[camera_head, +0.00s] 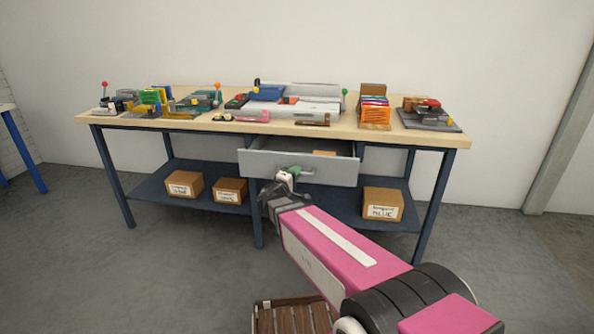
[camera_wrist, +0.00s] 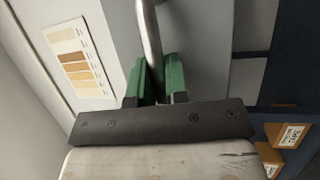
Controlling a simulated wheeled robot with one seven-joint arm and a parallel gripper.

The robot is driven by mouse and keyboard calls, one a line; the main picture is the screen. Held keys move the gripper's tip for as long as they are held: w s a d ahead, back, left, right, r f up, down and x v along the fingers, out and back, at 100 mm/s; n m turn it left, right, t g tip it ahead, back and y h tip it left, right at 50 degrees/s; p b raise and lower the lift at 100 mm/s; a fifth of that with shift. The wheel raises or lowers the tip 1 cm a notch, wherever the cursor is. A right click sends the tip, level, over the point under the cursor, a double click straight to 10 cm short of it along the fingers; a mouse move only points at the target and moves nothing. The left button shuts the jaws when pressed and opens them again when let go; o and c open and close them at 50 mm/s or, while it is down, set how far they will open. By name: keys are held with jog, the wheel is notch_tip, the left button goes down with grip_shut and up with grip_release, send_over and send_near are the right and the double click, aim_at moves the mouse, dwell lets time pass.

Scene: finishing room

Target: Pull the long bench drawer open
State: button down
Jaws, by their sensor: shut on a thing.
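The long bench drawer (camera_head: 330,171) is a light grey drawer under the workbench top, standing partly pulled out, with its inside showing behind the front. My gripper (camera_head: 291,173) is at the middle of the drawer front. In the wrist view its green fingers (camera_wrist: 161,82) are shut on the drawer's metal bar handle (camera_wrist: 150,35), one finger on each side of the bar. In the head view the gripper mostly hides the handle.
The workbench (camera_head: 225,126) bears several tools and holders on its top. Cardboard boxes stand on its lower shelf (camera_head: 155,190). A brown block (camera_head: 324,153) shows in the drawer. A slatted wooden crate (camera_head: 290,316) is on the floor beside my arm. Floor at left is clear.

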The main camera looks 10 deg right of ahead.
jog(key=shift+s, duration=0.15)
jog(key=c, duration=1.4)
grip_release()
jog(key=shift+a, duration=0.1)
jog(key=v, duration=1)
jog(key=shift+s+a, duration=0.2)
jog(key=shift+s, duration=0.1)
jog(key=shift+f, duration=0.1)
jog(key=s+d+f+m+g+y, duration=0.1)
jog(key=s+d+f+m+g, duration=0.1)
jog(key=d+f+g, duration=0.3)
jog(key=s+d+f+m+g, duration=0.2)
jog(key=d+m+g, duration=0.15)
jog(key=d, duration=0.35)
jog(key=s+f+m+g+y, duration=0.3)
jog(key=s+f+g+y, duration=0.3)
jog(key=y, duration=0.6)
jog(key=shift+s+d+f, duration=0.25)
jog(key=shift+s+f, duration=0.4)
